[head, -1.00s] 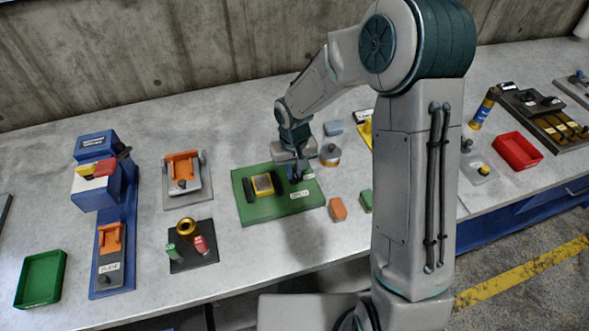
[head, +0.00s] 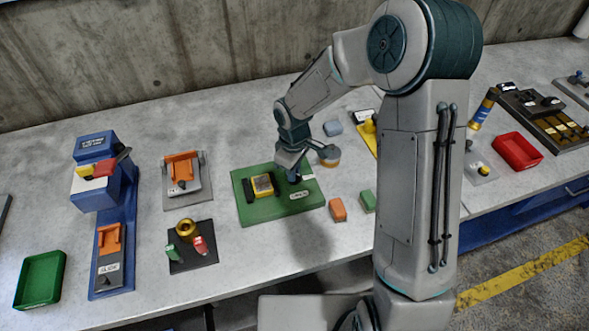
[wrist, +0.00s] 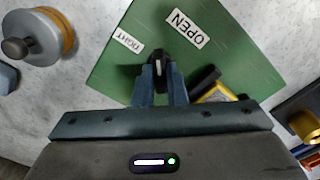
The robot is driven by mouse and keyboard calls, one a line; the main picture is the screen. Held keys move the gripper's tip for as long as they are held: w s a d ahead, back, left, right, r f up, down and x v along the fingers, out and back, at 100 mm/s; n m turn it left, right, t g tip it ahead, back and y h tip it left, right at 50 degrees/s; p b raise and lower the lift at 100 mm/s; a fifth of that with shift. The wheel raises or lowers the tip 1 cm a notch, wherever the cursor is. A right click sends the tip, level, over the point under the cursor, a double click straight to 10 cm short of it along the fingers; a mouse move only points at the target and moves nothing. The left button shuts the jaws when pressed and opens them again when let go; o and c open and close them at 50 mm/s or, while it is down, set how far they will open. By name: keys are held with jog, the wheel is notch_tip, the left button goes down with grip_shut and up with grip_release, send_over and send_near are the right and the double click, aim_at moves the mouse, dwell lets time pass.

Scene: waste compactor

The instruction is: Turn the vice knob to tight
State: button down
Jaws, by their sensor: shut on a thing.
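The vice (head: 240,208) is a green board with dark jaws around a yellow block (head: 262,185). Its small dark knob (wrist: 158,57) has a white pointer line and sits between my fingertips. My gripper (head: 294,178) is over the right part of the board, and in the wrist view its two fingers (wrist: 159,76) are shut on the knob. The TIGHT label (wrist: 128,40) lies up and left of the knob, the OPEN label (wrist: 185,28) up and right. The pointer aims roughly upward, between the two labels. In the head view the gripper mostly hides the knob.
A round grey-and-orange part (head: 329,156) stands just right of the board. Orange (head: 338,210) and green (head: 368,201) blocks lie at its front right. A black stand with a brass ring (head: 187,229) is on the left. Bare bench lies in front of the board.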

jog(key=n+p, duration=0.1)
jog(key=n, duration=0.3)
jog(key=shift+r+n, duration=0.15)
jog(key=shift+n, duration=0.15)
jog(key=n+p, duration=0.1)
jog(key=n, duration=0.3)
jog(key=shift+n+p, duration=0.3)
jog(key=shift+w, duration=0.1)
jog(key=c, duration=1.5)
grip_release()
jog(key=shift+o, duration=0.2)
notch_tip(320, 180, up, 14)
jog(key=shift+b, duration=0.45)
jog(key=shift+f, duration=0.2)
